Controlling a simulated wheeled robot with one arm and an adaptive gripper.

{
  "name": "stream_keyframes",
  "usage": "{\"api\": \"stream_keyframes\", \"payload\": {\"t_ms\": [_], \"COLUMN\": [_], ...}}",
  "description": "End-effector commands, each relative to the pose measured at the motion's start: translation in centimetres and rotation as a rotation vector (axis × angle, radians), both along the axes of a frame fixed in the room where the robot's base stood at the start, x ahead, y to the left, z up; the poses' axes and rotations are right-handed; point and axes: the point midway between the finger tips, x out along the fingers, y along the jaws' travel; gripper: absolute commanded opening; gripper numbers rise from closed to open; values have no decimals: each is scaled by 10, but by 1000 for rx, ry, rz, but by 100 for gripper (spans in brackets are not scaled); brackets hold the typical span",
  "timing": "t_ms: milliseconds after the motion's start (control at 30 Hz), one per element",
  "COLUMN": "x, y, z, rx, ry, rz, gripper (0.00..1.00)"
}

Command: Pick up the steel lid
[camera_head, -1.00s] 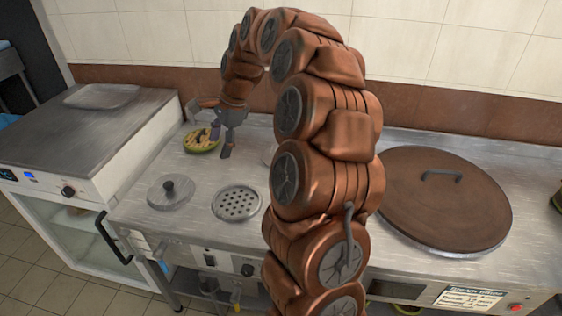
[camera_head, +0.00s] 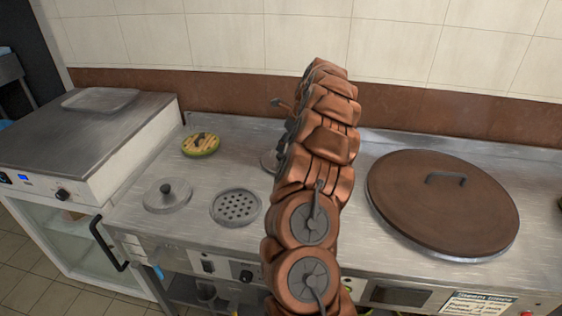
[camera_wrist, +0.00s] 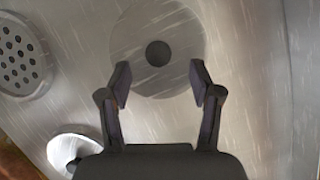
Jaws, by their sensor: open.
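A round steel lid (camera_wrist: 126,45) with a dark knob (camera_wrist: 157,54) lies flat on the counter in the wrist view. My gripper (camera_wrist: 160,82) is open and empty, its fingertips over the lid's near edge, either side of the line to the knob. A similar grey knobbed lid (camera_head: 167,197) lies further left on the counter.
A perforated round plate (camera_head: 236,207) sits between the lids; a shiny round piece (camera_wrist: 63,143) lies lower left in the wrist view. A food dish (camera_head: 200,146) stands at the back. A large brown lid (camera_head: 440,205) is right of my arm.

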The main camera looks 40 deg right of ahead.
Motion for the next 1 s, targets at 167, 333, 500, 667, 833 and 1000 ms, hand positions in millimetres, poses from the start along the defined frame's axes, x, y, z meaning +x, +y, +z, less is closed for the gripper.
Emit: {"api": "stream_keyframes", "payload": {"t_ms": [167, 333, 500, 667, 833, 1000], "x": [2, 5, 12, 14, 14, 14], "y": [2, 5, 7, 7, 7, 7], "z": [-10, -31, -50, -53, -53, -53], "rx": [1, 4, 2, 1, 1, 0], "ry": [0, 2, 3, 0, 0, 0], "rz": [1, 3, 4, 4, 4, 3], "gripper": [64, 64, 64, 64, 56, 39]}}
